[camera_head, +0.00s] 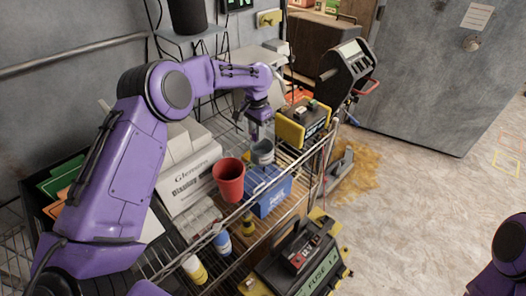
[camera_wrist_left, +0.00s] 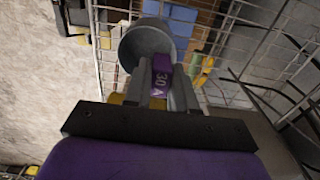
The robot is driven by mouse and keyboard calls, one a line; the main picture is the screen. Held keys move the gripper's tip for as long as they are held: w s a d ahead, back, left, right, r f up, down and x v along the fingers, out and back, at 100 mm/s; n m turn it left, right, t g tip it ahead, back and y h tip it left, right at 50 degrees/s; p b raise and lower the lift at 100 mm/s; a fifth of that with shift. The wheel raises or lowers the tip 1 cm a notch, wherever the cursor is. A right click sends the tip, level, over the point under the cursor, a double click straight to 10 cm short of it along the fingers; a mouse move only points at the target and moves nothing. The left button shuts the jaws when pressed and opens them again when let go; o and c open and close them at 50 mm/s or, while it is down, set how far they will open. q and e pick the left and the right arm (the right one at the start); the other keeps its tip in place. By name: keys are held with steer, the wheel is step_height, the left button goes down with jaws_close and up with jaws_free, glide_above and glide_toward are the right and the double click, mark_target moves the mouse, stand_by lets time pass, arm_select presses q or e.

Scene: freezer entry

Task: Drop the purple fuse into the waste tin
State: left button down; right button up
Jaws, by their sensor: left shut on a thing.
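My left gripper (camera_head: 254,132) points down over the wire shelf. The grey waste tin (camera_head: 262,153) stands on the shelf just below the gripper. It also shows in the left wrist view (camera_wrist_left: 133,42), with its round mouth close to the fingertips. The fuse cannot be made out in the head view. My right gripper is out of view.
A red cup (camera_head: 229,181) and a blue box (camera_head: 270,191) stand close to the tin. A yellow and black device (camera_head: 303,126) is to its right. A white box (camera_head: 188,175) stands to the left. Shelf wires and rails surround them. The floor at right is mostly clear.

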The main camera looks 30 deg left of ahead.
arm_select(q)
steer(key=shift+f, duration=1.6)
steer(key=c, duration=0.8)
jaws_free()
steer(key=shift+c, duration=0.2)
steer(key=shift+r, duration=0.3)
step_height(320, 180, up, 10)
steer(key=b, duration=0.3)
steer(key=shift+f, duration=0.2)
steer(key=shift+r, duration=0.2)
